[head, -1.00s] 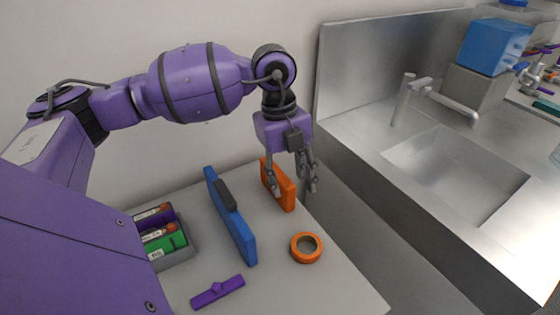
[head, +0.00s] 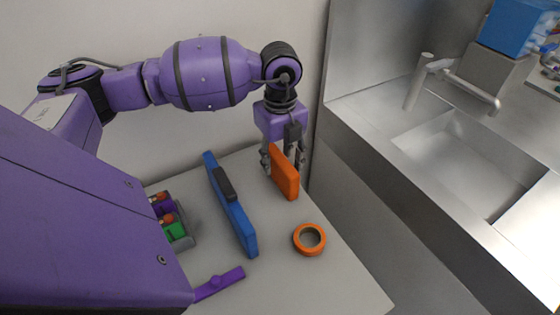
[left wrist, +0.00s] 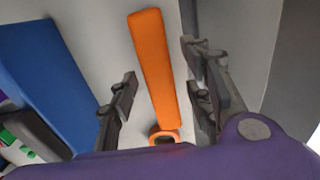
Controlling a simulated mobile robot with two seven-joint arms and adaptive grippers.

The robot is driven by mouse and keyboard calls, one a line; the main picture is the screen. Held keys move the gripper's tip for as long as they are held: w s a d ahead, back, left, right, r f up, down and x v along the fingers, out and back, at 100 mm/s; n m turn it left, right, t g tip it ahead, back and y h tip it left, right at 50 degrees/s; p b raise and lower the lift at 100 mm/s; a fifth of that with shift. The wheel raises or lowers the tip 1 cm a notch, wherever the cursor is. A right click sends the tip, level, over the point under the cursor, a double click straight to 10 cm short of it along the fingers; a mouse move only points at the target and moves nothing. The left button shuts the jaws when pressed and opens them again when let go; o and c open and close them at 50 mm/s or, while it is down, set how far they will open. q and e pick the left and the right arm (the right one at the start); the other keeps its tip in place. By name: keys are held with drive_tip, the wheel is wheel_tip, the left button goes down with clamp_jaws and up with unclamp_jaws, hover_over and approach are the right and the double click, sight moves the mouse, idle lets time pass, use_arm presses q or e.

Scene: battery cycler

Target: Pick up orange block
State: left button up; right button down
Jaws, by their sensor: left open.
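The orange block (head: 284,174) stands upright on its narrow side near the back right of the white table. My left gripper (head: 283,160) is open, pointing down, with its fingers on either side of the block's far part. In the left wrist view the block (left wrist: 154,70) runs between the two open fingers (left wrist: 160,95), with a gap visible on each side. My right gripper is not in view.
A blue panel with a black handle (head: 232,205) stands left of the block. An orange ring (head: 309,239) lies in front of it. A purple piece (head: 218,284) and a battery tray (head: 185,243) are further left. A sink counter (head: 385,150) stands right, beyond a gap.

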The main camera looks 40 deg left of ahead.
use_arm(q)
drive_tip(key=shift+f, duration=0.15)
drive_tip(key=shift+c, duration=0.2)
drive_tip(key=c, duration=0.9)
